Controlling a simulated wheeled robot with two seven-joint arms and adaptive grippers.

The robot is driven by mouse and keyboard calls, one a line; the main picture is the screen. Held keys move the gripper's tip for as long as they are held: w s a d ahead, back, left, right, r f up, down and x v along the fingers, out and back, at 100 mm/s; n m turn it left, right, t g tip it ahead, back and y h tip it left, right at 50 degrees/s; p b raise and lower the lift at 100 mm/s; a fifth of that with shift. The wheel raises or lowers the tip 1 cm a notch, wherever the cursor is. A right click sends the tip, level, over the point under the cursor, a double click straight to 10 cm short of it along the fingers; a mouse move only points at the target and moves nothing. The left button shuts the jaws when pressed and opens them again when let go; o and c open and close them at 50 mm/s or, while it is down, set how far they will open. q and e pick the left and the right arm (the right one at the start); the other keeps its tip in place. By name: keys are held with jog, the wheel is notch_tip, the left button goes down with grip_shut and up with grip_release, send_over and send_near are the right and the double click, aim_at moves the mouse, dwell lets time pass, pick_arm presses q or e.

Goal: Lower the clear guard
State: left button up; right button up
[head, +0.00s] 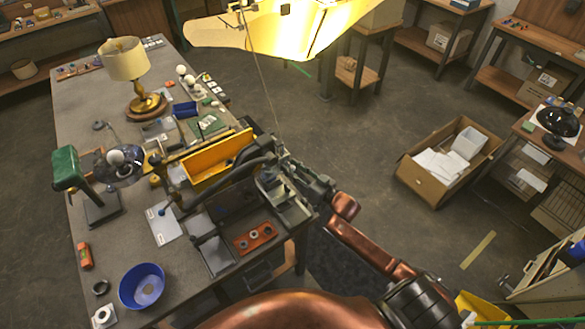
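A clear, see-through guard (129,176) shows at the left of the bench in the head view, beside a green-headed bench machine (66,168) on a dark base. A round white part shows at the guard. The guard's edges are hard to make out, and I cannot tell its exact tilt. My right gripper (272,182) is over the bench's right edge, well to the right of the guard and apart from it. Its fingers blend into dark metal parts there, so its opening is unclear. My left gripper is not in view.
A yellow bin (214,163) stands between my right gripper and the guard. A brass lamp (124,62), a blue bowl (142,286) and an orange tray (255,238) are also on the bench (115,228). A lit yellow shade hangs above. Open floor lies right, before a cardboard box (425,182).

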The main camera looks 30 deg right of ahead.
grip_shut()
dwell(0.4)
notch_tip(320, 180, down, 10)
jog(key=b, duration=0.5)
jog(key=shift+f, duration=0.1)
jog(key=shift+o, duration=0.9)
grip_release()
